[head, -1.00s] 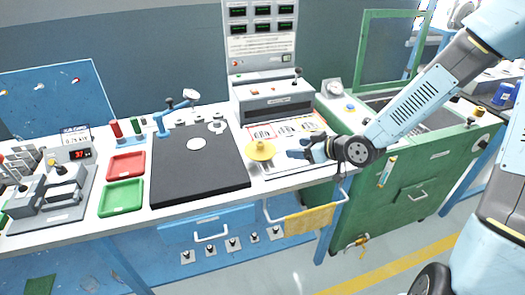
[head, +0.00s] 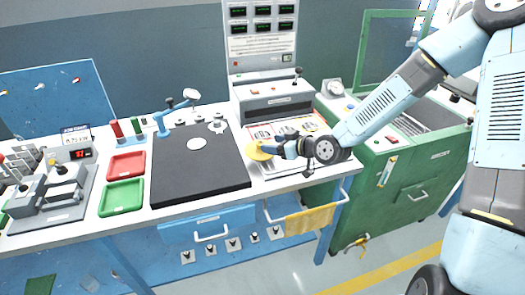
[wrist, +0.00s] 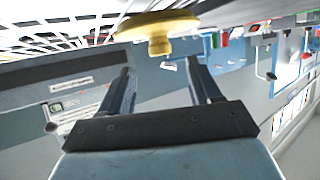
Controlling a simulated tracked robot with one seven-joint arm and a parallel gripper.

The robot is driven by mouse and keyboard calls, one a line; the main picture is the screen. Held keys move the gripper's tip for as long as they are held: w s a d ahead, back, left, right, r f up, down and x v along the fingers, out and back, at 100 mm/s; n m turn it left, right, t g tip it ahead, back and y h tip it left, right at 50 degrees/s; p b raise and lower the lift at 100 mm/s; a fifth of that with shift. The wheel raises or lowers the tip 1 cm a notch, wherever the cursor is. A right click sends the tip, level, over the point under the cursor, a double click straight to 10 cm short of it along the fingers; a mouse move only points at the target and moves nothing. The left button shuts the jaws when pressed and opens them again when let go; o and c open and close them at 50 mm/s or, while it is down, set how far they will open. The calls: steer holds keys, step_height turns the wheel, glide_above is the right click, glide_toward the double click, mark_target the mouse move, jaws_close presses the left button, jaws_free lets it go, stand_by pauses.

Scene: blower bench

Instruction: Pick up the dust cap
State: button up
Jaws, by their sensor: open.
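The dust cap (head: 256,151) is a yellow disc with a raised knob, on the bench just right of the black mat. My gripper (head: 273,151) is at its right side and overlaps the cap's right part in the head view. In the wrist view, the dust cap (wrist: 157,32) shows past the fingertips, at the top of the picture. My gripper (wrist: 161,75) shows there with its two fingers apart and nothing between them. I cannot tell whether a finger touches the cap.
The black mat (head: 180,180) lies left of the cap, with a red tray (head: 126,165) and a green tray (head: 121,197) beyond. A grey box unit (head: 275,102) stands behind. A printed sheet (head: 310,124) lies near my arm. A yellow cloth (head: 310,220) hangs at the front.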

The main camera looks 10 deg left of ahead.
steer(key=shift+f+x, duration=0.15)
steer(key=shift+x, duration=1.25)
steer(key=shift+f+x, duration=0.1)
steer(key=shift+x, duration=1.25)
steer(key=shift+d, duration=0.15)
jaws_close()
steer(key=shift+r, duration=0.1)
